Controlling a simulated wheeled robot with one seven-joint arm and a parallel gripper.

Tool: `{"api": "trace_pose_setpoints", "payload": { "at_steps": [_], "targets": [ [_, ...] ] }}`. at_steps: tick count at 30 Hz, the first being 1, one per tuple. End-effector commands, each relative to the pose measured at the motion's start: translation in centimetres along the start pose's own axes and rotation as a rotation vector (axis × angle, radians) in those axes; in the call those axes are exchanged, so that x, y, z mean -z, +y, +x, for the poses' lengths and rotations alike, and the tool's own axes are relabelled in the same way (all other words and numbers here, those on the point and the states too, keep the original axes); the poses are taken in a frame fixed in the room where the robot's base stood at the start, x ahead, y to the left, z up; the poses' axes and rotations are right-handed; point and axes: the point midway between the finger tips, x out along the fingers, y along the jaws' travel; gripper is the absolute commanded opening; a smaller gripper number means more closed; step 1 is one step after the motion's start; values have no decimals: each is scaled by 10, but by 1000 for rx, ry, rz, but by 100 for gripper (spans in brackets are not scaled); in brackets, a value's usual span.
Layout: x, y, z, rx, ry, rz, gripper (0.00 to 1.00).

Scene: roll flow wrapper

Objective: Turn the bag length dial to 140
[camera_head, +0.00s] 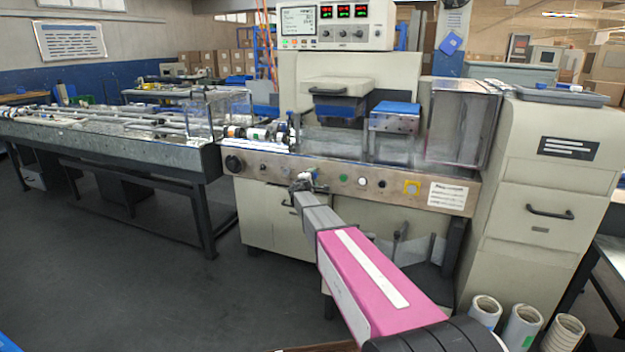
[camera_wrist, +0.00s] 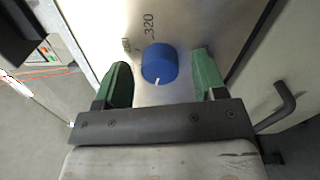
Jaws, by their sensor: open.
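The bag length dial (camera_wrist: 158,62) is a round blue knob on a bare metal panel in the wrist view. Its white pointer mark is toward the bottom of that view. The printed number 320 shows above it, with another, hard-to-read number to its left. My gripper (camera_wrist: 161,75) is open, with one green finger on each side of the dial and visible gaps between. In the head view my gripper (camera_head: 302,182) is at the machine's front panel and largely hides the dial; the dial's setting cannot be read there.
The display box (camera_head: 338,25) stands on top. A dark handle (camera_wrist: 280,108) sticks out right of my gripper in the wrist view.

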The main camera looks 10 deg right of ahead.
Motion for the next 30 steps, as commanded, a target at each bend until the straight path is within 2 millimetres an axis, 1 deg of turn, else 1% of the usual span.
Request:
{"api": "trace_pose_setpoints", "payload": {
  "at_steps": [5, 8, 15, 19, 21, 24, 30],
  "targets": [
    [-1, 0, -15, 0, 1, 0, 64],
    [-1, 0, -30, 0, 1, 0, 64],
    [-2, 0, -76, 0, 2, 0, 64],
    [-1, 0, -96, 1, 2, 0, 64],
    [-1, 0, -103, 1, 2, 0, 64],
    [0, 0, -108, 1, 1, 0, 64],
    [0, 0, -107, 1, 0, 0, 64]
  ]
}}
